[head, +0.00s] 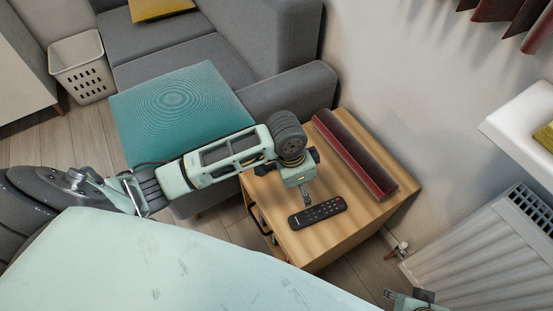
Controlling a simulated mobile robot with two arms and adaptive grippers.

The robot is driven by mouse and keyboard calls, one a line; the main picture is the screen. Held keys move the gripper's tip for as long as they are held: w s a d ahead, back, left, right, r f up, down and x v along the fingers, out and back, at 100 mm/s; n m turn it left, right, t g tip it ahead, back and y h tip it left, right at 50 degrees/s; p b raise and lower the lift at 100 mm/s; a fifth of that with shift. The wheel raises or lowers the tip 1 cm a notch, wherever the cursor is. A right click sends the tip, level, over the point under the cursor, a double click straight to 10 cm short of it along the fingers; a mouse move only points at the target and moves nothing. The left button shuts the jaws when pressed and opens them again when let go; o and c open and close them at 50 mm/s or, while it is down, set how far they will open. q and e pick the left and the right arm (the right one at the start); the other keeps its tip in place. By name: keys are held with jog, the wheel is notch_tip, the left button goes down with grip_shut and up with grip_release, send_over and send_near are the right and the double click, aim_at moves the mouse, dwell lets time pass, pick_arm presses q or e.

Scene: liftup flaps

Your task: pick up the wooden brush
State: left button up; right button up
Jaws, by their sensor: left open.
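I see nothing that I can clearly recognise as a wooden brush. A long dark object with a red side (355,155) lies along the back of the wooden cabinet top (385,215); I cannot tell what it is. My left gripper (306,198) points down over the cabinet top, just behind a black remote control (317,213). It is open, and nothing shows between its fingers. Part of my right gripper (410,302) shows at the bottom right edge; its jaws are not clear.
A grey sofa (175,55) with a teal cushion (175,105) stands behind and left of the cabinet. A white radiator (490,250) is on the right, below a white sill (525,115). A white basket (82,68) stands at the far left.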

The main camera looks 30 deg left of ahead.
pick_arm(q)
jog(key=shift+n+g+y, duration=0.5)
jog(key=shift+g+y, duration=0.1)
jog(key=shift+y, duration=0.3)
jog(key=w+a+r, duration=0.1)
jog(key=w+a, duration=0.1)
jog(key=a, duration=0.1)
jog(key=w+a+r, duration=0.2)
jog(key=w+a, duration=0.1)
jog(key=a, duration=0.1)
jog(key=w+a+r, duration=0.2)
jog(key=a, duration=0.2)
jog(key=shift+w+a+r, duration=0.15)
jog(key=shift+w+r, duration=0.05)
jog(key=shift+w, duration=0.15)
jog(key=shift+w+a+b, duration=0.1)
jog(key=shift+a+b, duration=0.15)
jog(key=shift+b, duration=0.05)
jog(key=shift+f+b, duration=0.5)
jog(key=shift+f, duration=1.5)
notch_tip(320, 180, down, 3)
jog(key=shift+d+r+b, duration=0.1)
jog(key=shift+r+b, duration=0.05)
jog(key=shift+b, duration=0.6)
jog(key=shift+f, duration=0.4)
pick_arm(e)
jog(key=v, duration=0.4)
jog(key=shift+s+d+r, duration=0.1)
jog(key=shift+s+r, duration=0.05)
jog(key=shift+r, duration=0.05)
